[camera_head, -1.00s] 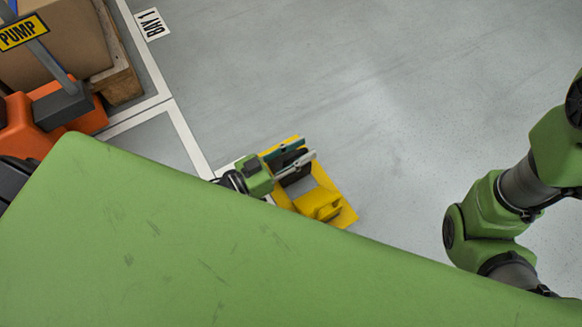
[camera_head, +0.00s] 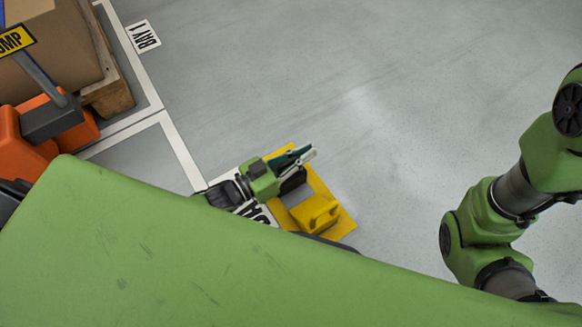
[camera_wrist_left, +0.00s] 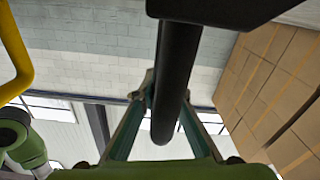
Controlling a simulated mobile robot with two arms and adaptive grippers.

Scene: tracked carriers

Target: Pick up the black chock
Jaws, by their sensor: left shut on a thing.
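The black chock (camera_head: 292,181) sits at the yellow holder (camera_head: 341,221) on the floor, partly hidden by my left gripper (camera_head: 303,156). The gripper's fingers are close together above the chock. In the left wrist view, the dark bar of the black chock (camera_wrist_left: 176,62) runs between the two fingers, and the gripper is shut on it. A dark block shows at the bar's upper end. Whether the chock is clear of the holder I cannot tell. My right arm shows at the right edge, but its gripper is out of view.
A yellow block (camera_head: 317,214) stands on the holder beside the chock. An orange carrier (camera_head: 24,143) and a cardboard box on a pallet (camera_head: 108,96) stand at upper left, near a BAY 1 floor label (camera_head: 143,37). The grey floor between is clear.

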